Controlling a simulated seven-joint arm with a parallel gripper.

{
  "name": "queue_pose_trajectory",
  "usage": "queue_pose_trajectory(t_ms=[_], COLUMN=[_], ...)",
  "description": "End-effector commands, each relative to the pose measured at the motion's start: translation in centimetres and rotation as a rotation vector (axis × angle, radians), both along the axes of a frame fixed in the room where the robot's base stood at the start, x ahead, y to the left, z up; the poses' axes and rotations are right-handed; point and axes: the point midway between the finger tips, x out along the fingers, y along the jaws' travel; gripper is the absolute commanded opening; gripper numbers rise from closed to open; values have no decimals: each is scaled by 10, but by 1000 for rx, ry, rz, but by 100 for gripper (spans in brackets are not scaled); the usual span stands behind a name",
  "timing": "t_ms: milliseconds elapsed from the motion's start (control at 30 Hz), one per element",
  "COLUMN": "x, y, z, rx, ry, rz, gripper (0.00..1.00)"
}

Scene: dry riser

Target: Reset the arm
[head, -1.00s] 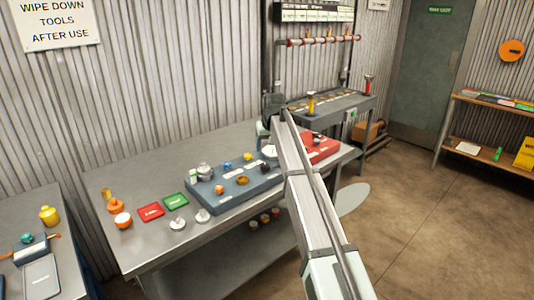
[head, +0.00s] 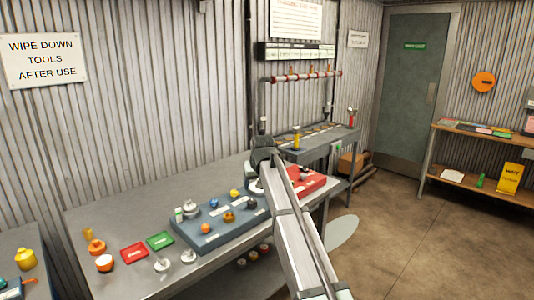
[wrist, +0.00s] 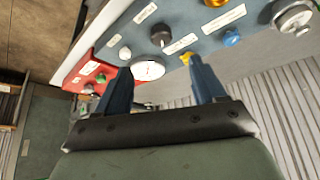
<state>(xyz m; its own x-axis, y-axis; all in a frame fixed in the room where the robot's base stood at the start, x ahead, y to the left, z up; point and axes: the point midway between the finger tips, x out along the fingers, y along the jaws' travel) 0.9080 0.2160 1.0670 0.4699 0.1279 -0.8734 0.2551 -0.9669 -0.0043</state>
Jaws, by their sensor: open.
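My arm reaches from the bottom of the head view over the metal workbench (head: 120,203). My gripper (wrist: 158,84) shows in the wrist view with its two dark blue fingers spread apart and nothing between them. Beyond the fingers are a blue-grey panel (wrist: 205,42) with knobs, labels and a round white gauge (wrist: 148,68), and a red panel (wrist: 89,70). In the head view the gripper's fingers are hidden by my own arm. The blue-grey panel (head: 191,238) and red panel (head: 312,187) lie on the bench there.
Left of the panel are a red card (head: 134,253), a green card (head: 160,240) and small fittings. A grey side table (head: 318,153) stands behind. A wooden shelf (head: 478,190) stands at right, with open floor (head: 410,235) before it.

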Motion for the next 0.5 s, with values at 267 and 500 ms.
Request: queue_pose_trajectory(t_ms=[267, 500], x=[-54, -101], y=[-17, -40], z=[-104, -201], rx=[-15, -37], ry=[59, 148], rz=[-12, -29], gripper=[70, 70])
